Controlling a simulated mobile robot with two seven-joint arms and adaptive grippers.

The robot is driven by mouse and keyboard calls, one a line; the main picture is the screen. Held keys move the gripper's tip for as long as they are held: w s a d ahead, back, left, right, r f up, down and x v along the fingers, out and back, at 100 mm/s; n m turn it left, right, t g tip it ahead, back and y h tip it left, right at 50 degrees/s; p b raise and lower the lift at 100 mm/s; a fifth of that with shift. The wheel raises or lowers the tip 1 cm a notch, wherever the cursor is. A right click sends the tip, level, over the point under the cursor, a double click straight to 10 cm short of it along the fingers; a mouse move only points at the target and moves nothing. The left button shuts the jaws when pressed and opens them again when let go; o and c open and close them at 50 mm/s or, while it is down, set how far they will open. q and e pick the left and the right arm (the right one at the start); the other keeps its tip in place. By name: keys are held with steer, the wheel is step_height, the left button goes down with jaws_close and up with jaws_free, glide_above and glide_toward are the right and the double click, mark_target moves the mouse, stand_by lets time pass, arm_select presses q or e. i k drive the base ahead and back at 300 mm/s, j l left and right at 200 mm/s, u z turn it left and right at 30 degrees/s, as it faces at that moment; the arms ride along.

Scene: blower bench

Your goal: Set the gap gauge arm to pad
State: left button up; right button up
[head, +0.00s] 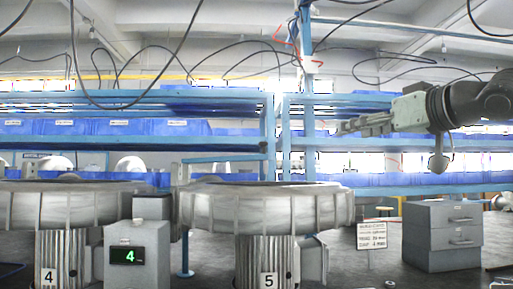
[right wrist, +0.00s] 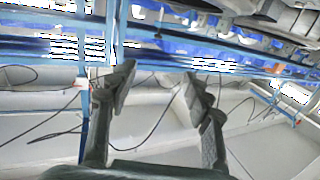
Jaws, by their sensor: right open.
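No part stands out clearly as the gap gauge arm or its pad. A grey box with a green "4" on its display (head: 126,256) stands between two large round grey housings. I cannot tell whether it is the gauge. The left housing (head: 65,207) has a ribbed base marked 4, and the right housing (head: 265,208) has one marked 5. My right gripper (head: 345,127) is raised above the bench, up and right of housing 5, pointing left. In the right wrist view its two fingers (right wrist: 160,85) are apart with nothing between them. My left gripper is out of view.
A small white card (head: 371,235) with mostly unreadable text stands right of housing 5. A grey drawer cabinet (head: 441,235) sits further right on the dark bench (head: 350,272). Blue racks (head: 225,145) with blue bins stand behind. Cables hang overhead.

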mark_target(265, 157)
steer(key=i+j, duration=0.25)
steer(key=i, duration=0.15)
steer(key=i+j, duration=0.2)
steer(key=i, duration=0.15)
steer(key=i+j, duration=0.25)
steer(key=i, duration=0.15)
